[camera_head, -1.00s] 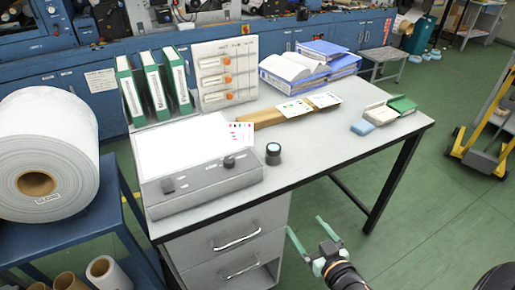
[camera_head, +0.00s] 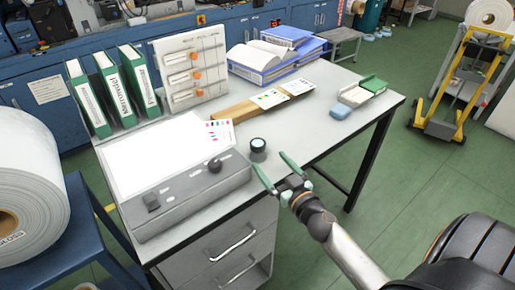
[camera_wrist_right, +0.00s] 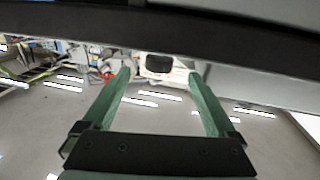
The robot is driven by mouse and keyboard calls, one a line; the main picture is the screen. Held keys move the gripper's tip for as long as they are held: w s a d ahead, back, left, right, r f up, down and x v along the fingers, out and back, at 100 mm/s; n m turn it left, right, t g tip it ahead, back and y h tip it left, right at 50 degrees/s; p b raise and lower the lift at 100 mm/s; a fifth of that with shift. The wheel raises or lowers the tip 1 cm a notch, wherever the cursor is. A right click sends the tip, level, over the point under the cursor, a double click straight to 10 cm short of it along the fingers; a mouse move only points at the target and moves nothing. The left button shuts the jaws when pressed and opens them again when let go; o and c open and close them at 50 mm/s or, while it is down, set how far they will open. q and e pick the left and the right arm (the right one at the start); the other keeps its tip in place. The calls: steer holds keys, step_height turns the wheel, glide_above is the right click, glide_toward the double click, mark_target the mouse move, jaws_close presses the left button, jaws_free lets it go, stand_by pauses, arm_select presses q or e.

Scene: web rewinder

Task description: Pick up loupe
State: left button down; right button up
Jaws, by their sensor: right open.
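The loupe (camera_head: 258,147), a small dark cylinder with a pale round top, stands upright on the grey desk (camera_head: 300,150), just right of the light box's control panel. My right gripper (camera_head: 275,174) is open, with its two green fingers spread. In the head view it is at the desk's front edge, a little below and right of the loupe, and no contact shows. In the right wrist view the open fingers (camera_wrist_right: 160,82) have nothing between them that I can make out as the loupe. My left gripper is not in view.
The light box (camera_head: 185,190) stands left of the loupe. A wooden strip (camera_head: 240,113) with colour cards lies behind it. Bare desktop lies between the loupe and the block.

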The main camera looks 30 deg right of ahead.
mark_target(262, 151)
steer(key=shift+w+d, duration=0.15)
steer(key=shift+w, duration=1.3)
steer(key=shift+w+d, duration=0.1)
steer(key=shift+w, duration=1.35)
steer(key=c, duration=1.5)
steer(key=shift+o, duration=0.2)
steer(key=shift+p, duration=0.3)
